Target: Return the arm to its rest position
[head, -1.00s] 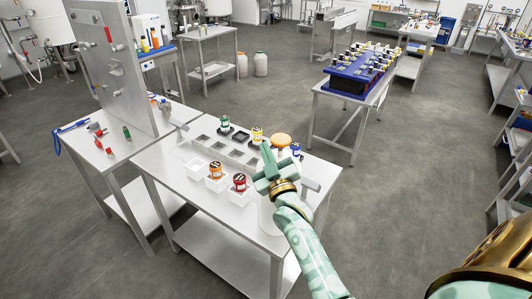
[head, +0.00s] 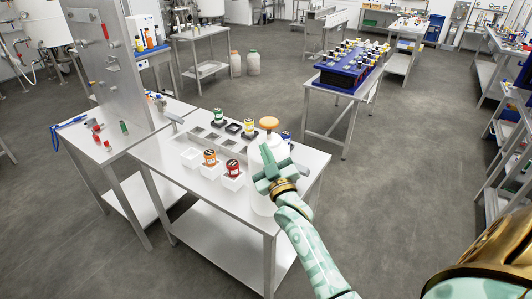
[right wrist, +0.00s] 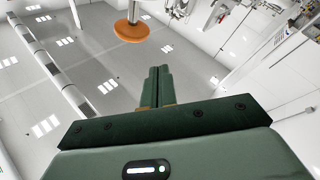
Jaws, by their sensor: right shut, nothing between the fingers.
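My right gripper (head: 268,155) is shut and empty. In the head view it is in front of the white container with an orange cap (head: 269,123), at the right end of the steel table (head: 215,190). It hides part of the container; I cannot tell whether they touch. In the right wrist view the closed green fingers (right wrist: 159,86) point up towards the ceiling, and an orange disc (right wrist: 132,31) shows above them. My left gripper is not in view.
On the table stand jars with green (head: 218,115), yellow (head: 249,126), orange (head: 210,157) and red (head: 232,168) lids. A blue rack of bottles (head: 343,75) stands on another table behind. The floor right of the table is clear.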

